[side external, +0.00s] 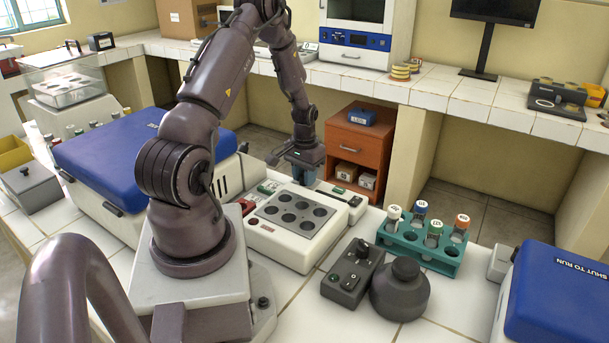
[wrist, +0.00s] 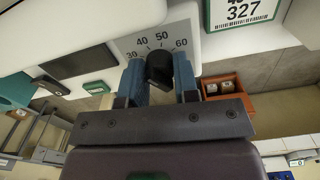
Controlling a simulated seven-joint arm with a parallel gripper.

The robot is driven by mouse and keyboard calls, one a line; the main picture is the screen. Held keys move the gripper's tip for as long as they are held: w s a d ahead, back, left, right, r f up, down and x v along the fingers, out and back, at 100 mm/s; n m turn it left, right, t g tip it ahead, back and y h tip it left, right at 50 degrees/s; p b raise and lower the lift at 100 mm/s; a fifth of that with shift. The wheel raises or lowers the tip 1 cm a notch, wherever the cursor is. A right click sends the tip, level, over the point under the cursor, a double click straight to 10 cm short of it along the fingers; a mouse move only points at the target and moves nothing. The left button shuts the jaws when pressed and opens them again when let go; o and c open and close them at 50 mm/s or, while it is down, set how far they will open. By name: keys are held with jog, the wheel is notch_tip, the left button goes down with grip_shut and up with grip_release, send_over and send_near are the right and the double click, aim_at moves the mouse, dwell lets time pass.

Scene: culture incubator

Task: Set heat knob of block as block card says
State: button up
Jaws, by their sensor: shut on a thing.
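The heat block (side external: 266,240) is a white unit with several dark round wells in a grey top, left of centre on the tiled bench in the side view. Its black heat knob (wrist: 159,68) shows in the wrist view, in front of a pale dial plate (wrist: 126,46) marked 30, 40, 50 and 60. My gripper (wrist: 160,80) has its blue fingers shut on the knob, one on each side. In the side view my gripper (side external: 304,180) is at the block's far edge and hides the knob. I cannot make out the knob's pointer.
A teal rack (side external: 411,242) of capped tubes, a grey control box (side external: 352,274) and a dark round device (side external: 400,291) stand right of the block. A blue-lidded unit (side external: 115,155) stands left.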

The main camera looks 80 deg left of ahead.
jog(key=shift+m, duration=1.1)
jog(key=o, duration=0.9)
jog(key=shift+r, duration=0.1)
notch_tip(320, 180, up, 13)
jog(key=shift+f, duration=0.1)
